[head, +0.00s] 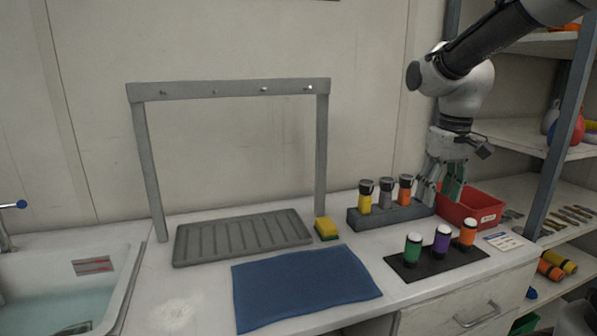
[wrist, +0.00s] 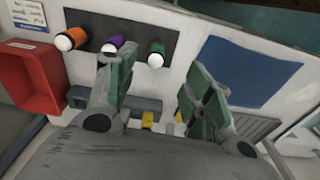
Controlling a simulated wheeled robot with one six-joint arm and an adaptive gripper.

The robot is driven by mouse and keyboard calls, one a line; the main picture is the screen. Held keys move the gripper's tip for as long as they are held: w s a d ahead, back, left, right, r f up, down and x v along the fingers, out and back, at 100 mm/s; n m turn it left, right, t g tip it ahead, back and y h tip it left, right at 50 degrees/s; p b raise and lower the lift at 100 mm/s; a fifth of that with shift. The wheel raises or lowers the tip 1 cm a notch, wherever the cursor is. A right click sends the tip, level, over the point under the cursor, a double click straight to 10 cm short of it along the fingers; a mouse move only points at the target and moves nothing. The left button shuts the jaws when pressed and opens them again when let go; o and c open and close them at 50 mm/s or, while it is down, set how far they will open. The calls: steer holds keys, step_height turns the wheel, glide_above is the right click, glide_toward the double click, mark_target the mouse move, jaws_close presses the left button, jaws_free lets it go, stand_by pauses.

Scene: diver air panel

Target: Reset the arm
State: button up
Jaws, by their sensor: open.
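My gripper (head: 441,190) is open and empty. In the head view it points down above the right part of the counter, close to the right end of the grey rack and the red bin (head: 470,210). In the wrist view my gripper (wrist: 160,95) shows its two green-padded fingers spread apart with nothing between them. A grey rack (head: 392,215) holds yellow, grey and orange cylinders upright. In front of it a black mat (head: 432,264) carries green (head: 413,246), purple (head: 442,240) and orange (head: 468,233) cylinders, all upright.
A blue cloth (head: 305,285), a yellow sponge (head: 327,228) and a ribbed grey tray (head: 242,238) lie left of the rack. A grey frame (head: 228,90) with pegs stands behind. A sink (head: 70,285) is at left. Shelving (head: 565,150) rises at right.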

steer(key=s+d+m+t, duration=0.1)
steer(key=s+d, duration=0.1)
steer(key=s, duration=0.7)
steer(key=s+d+r+m+t, duration=0.1)
steer(key=s+d+t, duration=0.1)
steer(key=s, duration=0.7)
steer(key=shift+s+d+r+m+t, duration=0.15)
steer(key=shift+s+d+m+t, duration=0.15)
steer(key=shift+d, duration=0.45)
